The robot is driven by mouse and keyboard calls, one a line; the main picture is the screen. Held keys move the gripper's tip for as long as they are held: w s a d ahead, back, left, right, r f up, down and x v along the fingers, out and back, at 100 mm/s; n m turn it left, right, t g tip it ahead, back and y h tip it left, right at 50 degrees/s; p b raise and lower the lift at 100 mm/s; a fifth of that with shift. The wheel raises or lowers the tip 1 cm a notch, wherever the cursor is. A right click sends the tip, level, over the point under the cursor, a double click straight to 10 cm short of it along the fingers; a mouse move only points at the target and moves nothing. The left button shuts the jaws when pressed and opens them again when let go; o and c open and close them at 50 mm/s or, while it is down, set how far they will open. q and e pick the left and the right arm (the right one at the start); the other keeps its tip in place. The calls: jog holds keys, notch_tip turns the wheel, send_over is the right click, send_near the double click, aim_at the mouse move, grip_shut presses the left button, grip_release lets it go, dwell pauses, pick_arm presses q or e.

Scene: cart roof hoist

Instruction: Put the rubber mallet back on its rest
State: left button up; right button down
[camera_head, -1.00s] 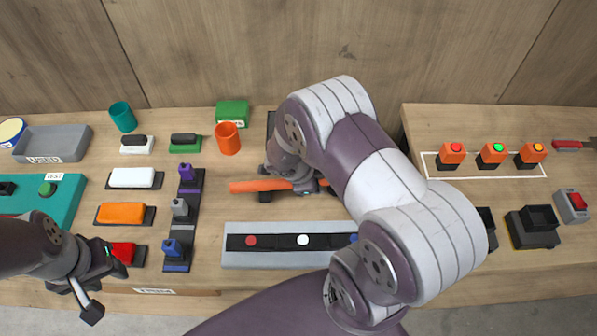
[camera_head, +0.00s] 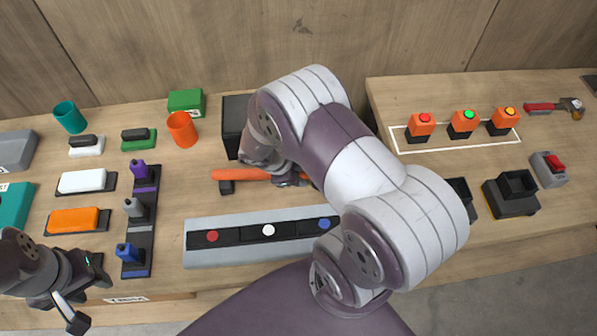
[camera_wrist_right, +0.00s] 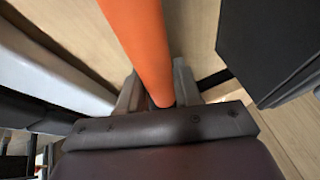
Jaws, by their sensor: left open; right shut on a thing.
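The rubber mallet's orange handle (camera_head: 238,174) lies crosswise behind the grey tray, its free end to the left. My right gripper (camera_head: 292,178) is shut on it; the orange handle also fills the upper middle of the right wrist view (camera_wrist_right: 140,40). The mallet's head is hidden by my right arm. A small dark block (camera_head: 227,188), perhaps part of the rest, shows just in front of the handle near its left end; I cannot tell whether they touch. My left gripper (camera_head: 82,297) is open and empty at the table's front left.
A black box (camera_head: 234,125) stands close behind the handle. The grey tray (camera_head: 210,256) with coloured dots lies in front. An orange cup (camera_head: 182,129) and a bottle rack (camera_head: 136,240) are to the left. A red-handled tool (camera_head: 545,106) lies far right.

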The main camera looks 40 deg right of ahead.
jog(key=shift+r, duration=0.1)
jog(key=shift+f, duration=0.35)
dwell(0.4)
jog(key=c, duration=0.7)
grip_release()
jog(key=shift+f, duration=0.1)
